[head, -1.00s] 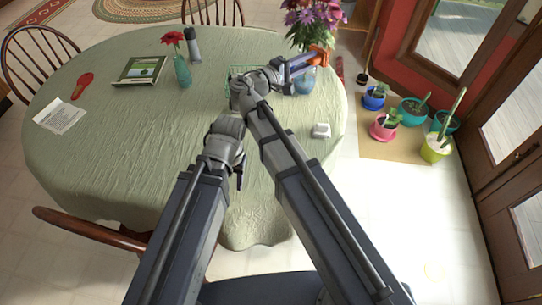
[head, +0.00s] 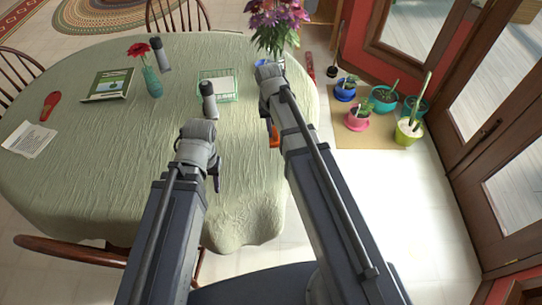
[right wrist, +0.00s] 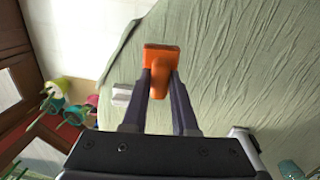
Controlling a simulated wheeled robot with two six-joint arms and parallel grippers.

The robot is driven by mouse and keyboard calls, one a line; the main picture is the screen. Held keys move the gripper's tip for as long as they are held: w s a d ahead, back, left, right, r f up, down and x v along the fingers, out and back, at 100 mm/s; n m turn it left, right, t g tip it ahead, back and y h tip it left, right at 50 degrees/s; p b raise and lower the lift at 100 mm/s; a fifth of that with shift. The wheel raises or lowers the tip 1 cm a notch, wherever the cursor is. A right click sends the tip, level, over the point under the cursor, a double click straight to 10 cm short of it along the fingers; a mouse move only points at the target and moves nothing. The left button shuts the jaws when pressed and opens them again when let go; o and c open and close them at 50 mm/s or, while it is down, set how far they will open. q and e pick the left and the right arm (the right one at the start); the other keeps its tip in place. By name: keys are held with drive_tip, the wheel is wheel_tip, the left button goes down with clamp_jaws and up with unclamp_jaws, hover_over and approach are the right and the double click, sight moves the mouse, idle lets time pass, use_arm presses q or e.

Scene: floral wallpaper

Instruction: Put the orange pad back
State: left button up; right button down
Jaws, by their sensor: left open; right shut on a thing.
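The orange pad (right wrist: 161,57) is in my right gripper (right wrist: 159,84), held between its two dark fingers above the green tablecloth. In the head view the orange pad (head: 274,139) shows only in part, at the left edge of my right arm. My right gripper (head: 270,126) is mostly hidden there by that arm. My left gripper (head: 215,182) is open and empty over the near part of the table, left of the right one, its fingers partly hidden by its own wrist.
A green wire basket (head: 218,87) stands on the table (head: 100,160), with a grey cylinder (head: 208,100) in front. A small white block (right wrist: 122,94) is near the pad. Potted plants (head: 409,130) stand right.

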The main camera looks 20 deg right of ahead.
sight(271, 144)
drive_tip(key=shift+s+a+m+y, duration=0.3)
drive_tip(key=shift+a+y, duration=0.2)
drive_tip(key=shift+a, duration=0.3)
use_arm(q)
wheel_tip(271, 144, down, 6)
drive_tip(key=b, duration=0.6)
use_arm(e)
wheel_tip(271, 144, down, 6)
drive_tip(key=shift+f, duration=0.15)
use_arm(q)
drive_tip(key=shift+f, duration=0.15)
wheel_tip(271, 144, down, 4)
drive_tip(key=b, duration=0.4)
use_arm(e)
wheel_tip(271, 144, down, 4)
drive_tip(key=shift+r, duration=0.1)
use_arm(q)
drive_tip(key=shift+r, duration=0.25)
use_arm(e)
drive_tip(key=shift+r, duration=0.1)
drive_tip(key=c, duration=0.7)
unclamp_jaws()
use_arm(q)
drive_tip(key=shift+r, duration=0.1)
